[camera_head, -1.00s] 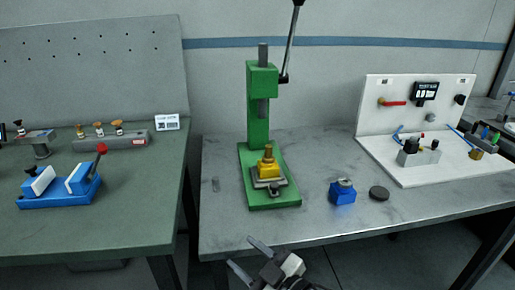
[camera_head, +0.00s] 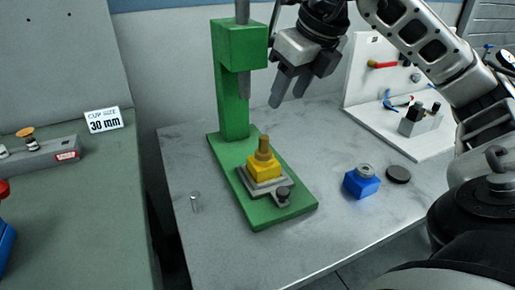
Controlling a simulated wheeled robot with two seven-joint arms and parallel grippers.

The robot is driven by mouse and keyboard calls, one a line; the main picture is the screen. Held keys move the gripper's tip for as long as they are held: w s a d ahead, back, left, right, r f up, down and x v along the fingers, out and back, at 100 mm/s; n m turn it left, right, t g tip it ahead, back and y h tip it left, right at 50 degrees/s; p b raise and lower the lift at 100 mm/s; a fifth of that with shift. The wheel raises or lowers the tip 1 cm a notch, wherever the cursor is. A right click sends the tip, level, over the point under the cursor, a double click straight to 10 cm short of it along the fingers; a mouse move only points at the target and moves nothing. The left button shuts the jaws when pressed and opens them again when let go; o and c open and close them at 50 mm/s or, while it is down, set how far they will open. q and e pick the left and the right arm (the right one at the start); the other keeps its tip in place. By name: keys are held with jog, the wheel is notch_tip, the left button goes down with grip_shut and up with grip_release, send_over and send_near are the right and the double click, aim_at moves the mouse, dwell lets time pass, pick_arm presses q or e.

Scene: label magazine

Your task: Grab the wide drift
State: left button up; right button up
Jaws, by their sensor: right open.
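A grey rack (camera_head: 45,153) lies on the left table, cut off by the left edge. A piece with a wide brown top (camera_head: 26,133) stands in it; whether this is the wide drift I cannot tell. My right gripper (camera_head: 288,97) is open and empty, with its fingers pointing down. It appears to the right of the green press (camera_head: 234,90), above the grey bench and far from the rack. My left gripper is not in view.
A sign (camera_head: 103,120) reads "CUP SIZE 30 mm". The press base holds a yellow block (camera_head: 264,168). The front of the bench is clear.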

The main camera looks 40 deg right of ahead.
send_over(265, 137)
jog(key=s, duration=0.3)
notch_tip(265, 137, down, 7)
jog(key=shift+w+x, duration=0.15)
jog(key=shift+x, duration=1.4)
jog(key=shift+w+x, duration=0.15)
jog(key=shift+x, duration=1.45)
jog(key=shift+r, duration=0.2)
grip_shut()
